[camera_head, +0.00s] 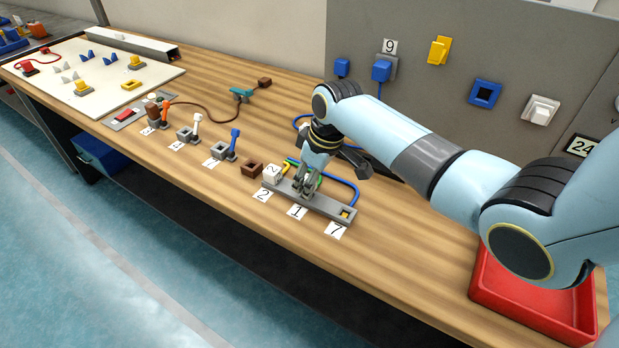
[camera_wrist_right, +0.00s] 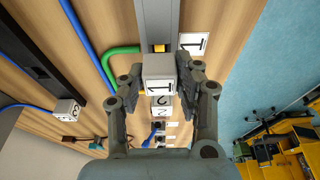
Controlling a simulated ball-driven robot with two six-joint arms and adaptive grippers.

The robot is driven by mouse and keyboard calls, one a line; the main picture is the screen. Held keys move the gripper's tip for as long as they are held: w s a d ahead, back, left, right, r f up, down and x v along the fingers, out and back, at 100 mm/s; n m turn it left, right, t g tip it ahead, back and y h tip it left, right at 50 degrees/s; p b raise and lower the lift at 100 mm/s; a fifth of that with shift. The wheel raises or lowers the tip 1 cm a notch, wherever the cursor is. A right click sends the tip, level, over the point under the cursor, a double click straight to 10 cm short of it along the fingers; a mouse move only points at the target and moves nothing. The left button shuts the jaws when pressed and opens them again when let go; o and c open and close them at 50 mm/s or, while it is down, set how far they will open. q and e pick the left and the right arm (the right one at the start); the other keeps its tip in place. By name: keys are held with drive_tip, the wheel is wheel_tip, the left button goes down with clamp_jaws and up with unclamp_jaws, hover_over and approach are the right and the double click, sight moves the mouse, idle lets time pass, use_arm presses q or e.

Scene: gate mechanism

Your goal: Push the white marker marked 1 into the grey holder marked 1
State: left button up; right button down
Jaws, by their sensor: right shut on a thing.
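My right gripper (camera_head: 304,187) is low over the middle of the grey holder strip (camera_head: 330,206), behind the printed label 1 (camera_head: 297,212). In the right wrist view its two fingers (camera_wrist_right: 157,88) are shut on the sides of the white marker (camera_wrist_right: 158,76), whose face shows a 1. The grey holder strip (camera_wrist_right: 158,18) runs up from behind the marker, with a label 1 (camera_wrist_right: 193,43) beside it. The fingers hide the marker in the head view. I cannot tell how deep it sits in the holder. My left gripper is not in view.
A white block marked 2 (camera_head: 272,173) stands at the strip's left end, with label 2 (camera_head: 262,195) in front. Label 7 (camera_head: 335,230) lies by the right end. Blue and green cables (camera_head: 345,185) loop behind the strip. A red tray (camera_head: 530,300) is at the right.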

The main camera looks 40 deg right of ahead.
drive_tip(key=shift+b+x, duration=0.6)
drive_tip(key=shift+x, duration=0.25)
idle(0.7)
drive_tip(key=shift+s+f, duration=0.1)
drive_tip(key=shift+s, duration=0.15)
idle(0.4)
drive_tip(key=c, duration=0.8)
unclamp_jaws()
drive_tip(key=shift+c, duration=0.2)
drive_tip(key=shift+d, duration=0.1)
drive_tip(key=v, duration=1.1)
drive_tip(key=shift+r, duration=0.4)
